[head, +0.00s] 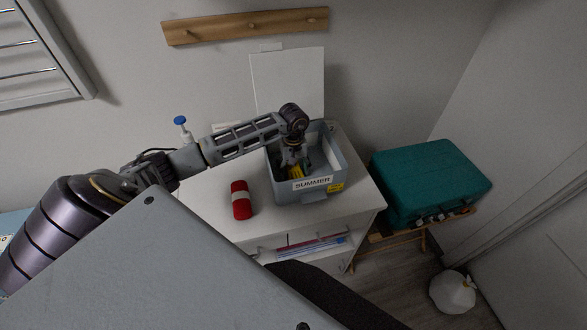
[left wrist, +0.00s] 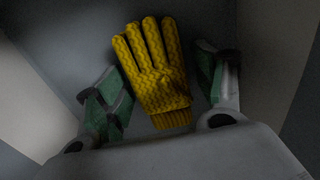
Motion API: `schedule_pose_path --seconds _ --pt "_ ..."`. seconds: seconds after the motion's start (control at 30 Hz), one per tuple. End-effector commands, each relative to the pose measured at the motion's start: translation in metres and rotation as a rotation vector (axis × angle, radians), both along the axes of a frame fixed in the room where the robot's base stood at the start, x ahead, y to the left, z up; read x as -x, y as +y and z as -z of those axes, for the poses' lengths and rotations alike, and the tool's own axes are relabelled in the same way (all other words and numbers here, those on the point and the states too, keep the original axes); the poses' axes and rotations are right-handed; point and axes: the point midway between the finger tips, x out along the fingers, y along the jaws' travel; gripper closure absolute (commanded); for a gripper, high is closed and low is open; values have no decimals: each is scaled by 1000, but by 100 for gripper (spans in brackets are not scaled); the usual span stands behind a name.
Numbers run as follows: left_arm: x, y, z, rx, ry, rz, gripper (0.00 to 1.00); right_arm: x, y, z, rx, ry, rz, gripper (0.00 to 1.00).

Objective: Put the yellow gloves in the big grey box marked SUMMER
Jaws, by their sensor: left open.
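The grey box marked SUMMER (head: 283,191) stands open on the white cabinet, its label on the front wall. My left gripper (head: 298,166) reaches down into the box from above. In the left wrist view the yellow gloves (left wrist: 155,70) lie flat on the box floor, fingers pointing away. The open fingers of my left gripper (left wrist: 163,95) stand to either side of them, apart from the gloves. In the head view a bit of yellow (head: 296,172) shows inside the box beside the gripper. My right gripper is not in view.
A red rolled item (head: 241,200) lies on the cabinet top (head: 215,213), left of the box. A pump bottle (head: 185,133) stands behind my left arm. A teal case (head: 428,178) rests on a wooden stand at right. The box's white lid (head: 288,80) stands upright behind.

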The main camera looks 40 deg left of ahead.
Motion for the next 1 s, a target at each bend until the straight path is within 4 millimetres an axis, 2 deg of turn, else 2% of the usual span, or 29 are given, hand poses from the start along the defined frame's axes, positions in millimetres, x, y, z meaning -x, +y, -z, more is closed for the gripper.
schedule_pose_path --seconds 0.37,1.0 --pt "0 0 -4 0 0 0 31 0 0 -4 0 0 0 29" --pt "-1 0 -84 -1 -2 0 31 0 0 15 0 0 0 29"
